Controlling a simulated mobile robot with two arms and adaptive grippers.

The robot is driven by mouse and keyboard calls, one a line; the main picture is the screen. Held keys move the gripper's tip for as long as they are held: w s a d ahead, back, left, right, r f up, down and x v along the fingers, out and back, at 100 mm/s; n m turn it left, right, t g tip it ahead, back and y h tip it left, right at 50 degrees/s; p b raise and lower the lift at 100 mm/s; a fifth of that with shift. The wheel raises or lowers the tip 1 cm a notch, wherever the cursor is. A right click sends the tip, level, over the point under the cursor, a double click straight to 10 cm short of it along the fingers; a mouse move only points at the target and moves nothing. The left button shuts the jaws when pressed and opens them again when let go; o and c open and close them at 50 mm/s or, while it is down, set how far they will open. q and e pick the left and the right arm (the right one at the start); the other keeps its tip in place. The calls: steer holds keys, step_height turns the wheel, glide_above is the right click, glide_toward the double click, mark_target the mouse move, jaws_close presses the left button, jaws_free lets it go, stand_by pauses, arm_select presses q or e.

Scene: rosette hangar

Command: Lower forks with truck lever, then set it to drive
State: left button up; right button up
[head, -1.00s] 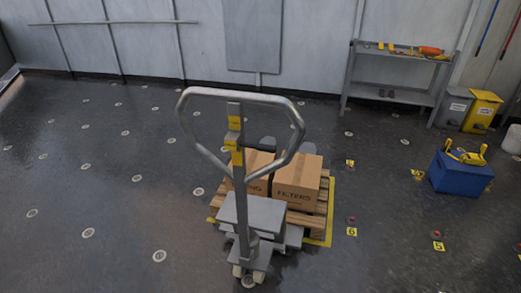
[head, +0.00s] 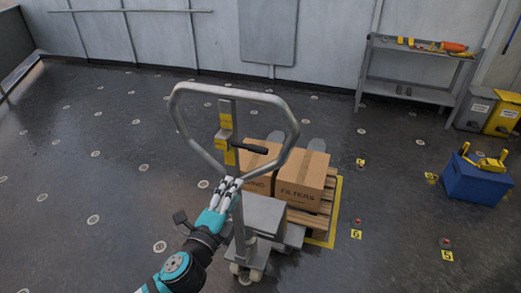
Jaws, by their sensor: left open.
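The pallet truck's grey handle loop (head: 178,112) stands upright in the middle of the head view. A black lever (head: 252,148) sticks out to the right from the post inside the loop, beside yellow labels. The truck's grey body (head: 266,212) stands below it, with the forks largely hidden under the wooden pallet (head: 304,222). My left gripper (head: 232,184) is open and empty, with its fingers pointing up near the handle post, below the lever. Whether it touches the post I cannot tell. My right gripper is out of view.
Two cardboard boxes (head: 303,178) sit on the pallet, inside yellow floor marking. A blue box (head: 476,182) with yellow items stands at the right. A grey shelf (head: 410,85) and bins (head: 503,114) line the back wall. The floor at left is clear.

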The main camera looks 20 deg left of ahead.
mark_target(256, 152)
arm_select(q)
steer(key=w+p, duration=0.1)
steer(key=w, duration=0.4)
steer(key=w+p, duration=0.1)
steer(key=w, duration=0.4)
steer(key=w+p, duration=0.1)
steer(key=w, duration=0.5)
steer(key=shift+d+r, duration=0.15)
steer(key=shift+d, duration=0.2)
steer(key=shift+w+d, duration=0.1)
steer(key=shift+w, duration=0.5)
jaws_close()
